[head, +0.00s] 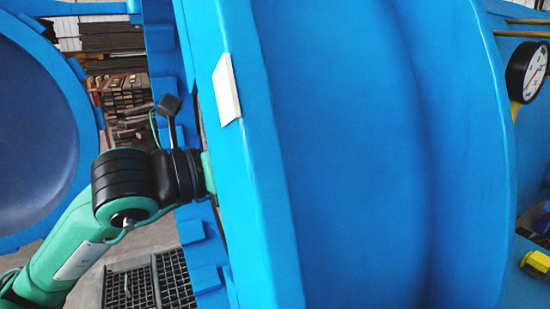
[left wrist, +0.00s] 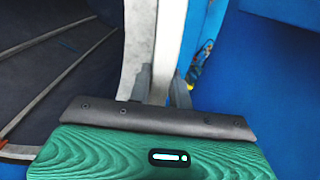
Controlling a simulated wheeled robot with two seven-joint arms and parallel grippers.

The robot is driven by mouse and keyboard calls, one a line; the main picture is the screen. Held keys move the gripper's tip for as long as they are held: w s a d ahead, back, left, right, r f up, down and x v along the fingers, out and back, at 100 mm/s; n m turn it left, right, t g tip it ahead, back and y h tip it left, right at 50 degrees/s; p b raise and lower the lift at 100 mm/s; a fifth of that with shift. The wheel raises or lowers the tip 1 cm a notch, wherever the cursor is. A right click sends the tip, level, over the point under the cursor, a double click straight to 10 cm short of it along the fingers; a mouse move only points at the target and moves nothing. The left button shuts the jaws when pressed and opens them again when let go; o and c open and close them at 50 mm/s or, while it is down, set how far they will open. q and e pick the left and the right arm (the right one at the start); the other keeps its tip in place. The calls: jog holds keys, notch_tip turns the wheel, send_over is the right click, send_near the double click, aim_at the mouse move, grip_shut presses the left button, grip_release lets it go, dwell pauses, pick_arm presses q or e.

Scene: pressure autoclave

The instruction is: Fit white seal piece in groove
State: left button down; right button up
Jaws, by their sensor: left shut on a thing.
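In the left wrist view, my left gripper (left wrist: 161,76) has its two dark fingers on either side of a pale strip, which I take to be the white seal piece (left wrist: 159,90). It is shut on this piece. I cannot tell whether the piece sits inside the groove. In the head view, my left arm reaches behind the blue flange (head: 262,180), which hides the fingers and the held piece. My right gripper is in neither view.
The round blue door (head: 35,130) stands open at left. A pressure gauge (head: 527,72) and a yellow fitting (head: 535,262) are at right. A floor grating (head: 130,288) lies below.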

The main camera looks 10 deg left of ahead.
pick_arm(q)
jog(key=shift+w+d, duration=0.15)
jog(key=shift+d, duration=0.05)
jog(key=b+x, duration=0.1)
jog(key=x, duration=0.5)
jog(key=shift+d+b, duration=0.2)
jog(key=shift+b, duration=0.2)
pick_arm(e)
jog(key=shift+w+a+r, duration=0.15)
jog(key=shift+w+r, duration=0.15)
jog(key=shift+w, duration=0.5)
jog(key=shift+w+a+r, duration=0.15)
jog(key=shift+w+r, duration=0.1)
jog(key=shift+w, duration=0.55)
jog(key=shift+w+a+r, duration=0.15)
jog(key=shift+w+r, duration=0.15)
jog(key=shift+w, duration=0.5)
pick_arm(q)
jog(key=shift+w, duration=0.15)
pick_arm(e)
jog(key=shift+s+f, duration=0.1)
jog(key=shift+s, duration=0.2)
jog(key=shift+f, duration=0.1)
pick_arm(q)
jog(key=shift+b, duration=0.35)
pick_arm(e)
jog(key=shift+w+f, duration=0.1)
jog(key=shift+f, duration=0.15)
